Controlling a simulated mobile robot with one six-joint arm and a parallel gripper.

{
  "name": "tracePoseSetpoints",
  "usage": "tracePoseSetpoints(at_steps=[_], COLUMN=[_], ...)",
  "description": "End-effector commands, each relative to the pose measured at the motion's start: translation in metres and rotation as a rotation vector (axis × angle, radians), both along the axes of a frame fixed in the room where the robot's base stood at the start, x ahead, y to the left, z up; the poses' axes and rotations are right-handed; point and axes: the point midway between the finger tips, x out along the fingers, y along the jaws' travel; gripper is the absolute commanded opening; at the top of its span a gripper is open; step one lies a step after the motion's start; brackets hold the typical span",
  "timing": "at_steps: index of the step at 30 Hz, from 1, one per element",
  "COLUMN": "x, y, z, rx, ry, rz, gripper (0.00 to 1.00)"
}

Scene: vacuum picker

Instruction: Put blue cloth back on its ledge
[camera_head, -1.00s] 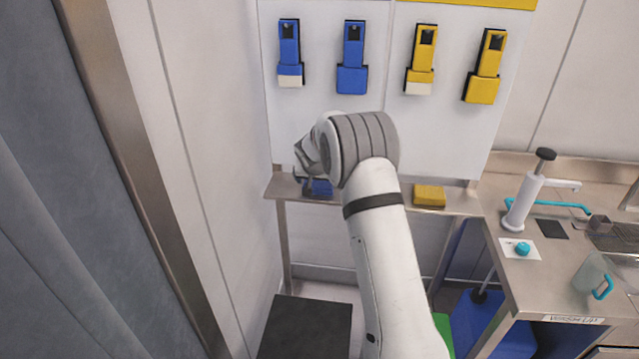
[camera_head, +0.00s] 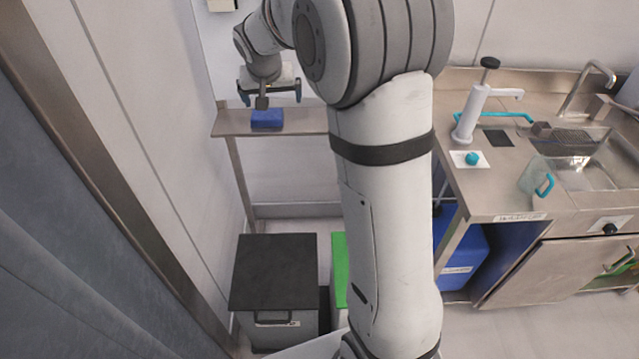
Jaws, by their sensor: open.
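The blue cloth (camera_head: 267,118) lies folded on the narrow metal ledge (camera_head: 310,122), toward its left end. My gripper (camera_head: 270,99) is open just above and behind the cloth, its fingers apart on either side. Nothing shows between the fingers except a dark part pointing down at the cloth. I cannot tell whether that part touches the cloth. My arm hides the right part of the ledge.
A black-topped bin (camera_head: 274,272) stands below the ledge, with a green-topped one (camera_head: 339,270) beside it. At right is a steel counter (camera_head: 495,205) with a white pump dispenser (camera_head: 470,113), a clear jug (camera_head: 536,177) and a sink. A wall stands close on the left.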

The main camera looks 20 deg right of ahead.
Motion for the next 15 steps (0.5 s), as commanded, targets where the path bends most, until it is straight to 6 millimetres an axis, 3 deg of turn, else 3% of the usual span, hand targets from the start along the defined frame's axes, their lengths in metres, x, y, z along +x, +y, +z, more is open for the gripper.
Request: tracePoseSetpoints(at_steps=[1, 6, 15], x=[-0.024, -0.101, -0.238], y=[-0.003, -0.01, -0.012], z=[0.011, 0.027, 0.027], rx=[0.001, 0.004, 0.026], ry=[0.011, 0.065, 0.151], rz=[0.009, 0.055, 0.153], gripper=[1.0, 1.0, 1.0])
